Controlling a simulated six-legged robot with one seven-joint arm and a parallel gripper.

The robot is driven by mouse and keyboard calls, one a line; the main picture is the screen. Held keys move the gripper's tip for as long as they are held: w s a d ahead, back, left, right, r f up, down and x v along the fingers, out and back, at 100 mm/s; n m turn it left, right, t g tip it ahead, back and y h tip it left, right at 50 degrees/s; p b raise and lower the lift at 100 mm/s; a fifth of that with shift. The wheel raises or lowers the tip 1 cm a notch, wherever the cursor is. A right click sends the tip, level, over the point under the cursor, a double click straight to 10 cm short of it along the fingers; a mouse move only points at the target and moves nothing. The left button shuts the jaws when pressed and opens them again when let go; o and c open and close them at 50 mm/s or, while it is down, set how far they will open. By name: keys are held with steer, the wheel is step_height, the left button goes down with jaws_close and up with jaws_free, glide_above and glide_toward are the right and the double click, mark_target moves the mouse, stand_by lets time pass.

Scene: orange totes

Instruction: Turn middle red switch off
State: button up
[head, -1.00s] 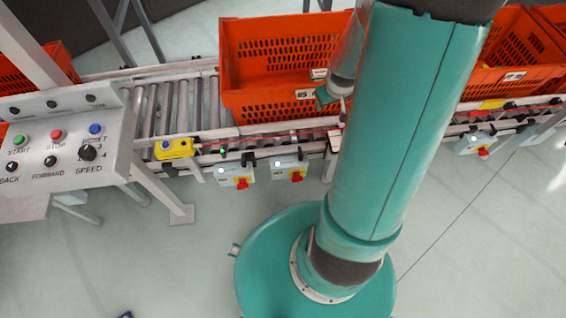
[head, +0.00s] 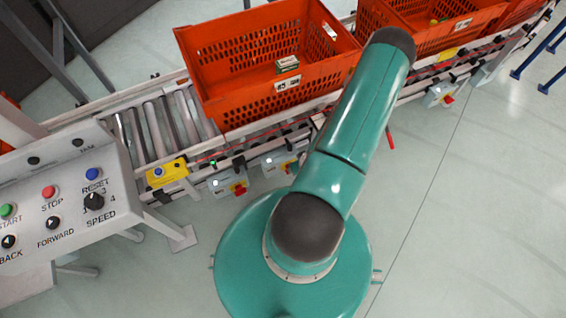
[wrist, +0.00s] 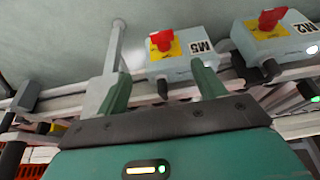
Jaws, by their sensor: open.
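In the head view, a red switch on a grey box with a yellow plate (head: 239,189) hangs at the left of the conveyor's near side. A third red switch (head: 447,99) is farther right. In the wrist view, one red switch (wrist: 162,40) lies just beyond my gripper (wrist: 163,82), roughly between its two fingers. Another red switch (wrist: 270,19) is to the right. The fingers are apart with nothing between them. Contact with a switch cannot be made out.
Orange totes (head: 222,92) stand on the roller conveyor (head: 158,125), above the switches. A control panel (head: 75,197) stands at the left.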

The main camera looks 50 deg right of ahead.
steer(key=x, duration=1.4)
steer(key=shift+a+f, duration=0.25)
steer(key=c, duration=1)
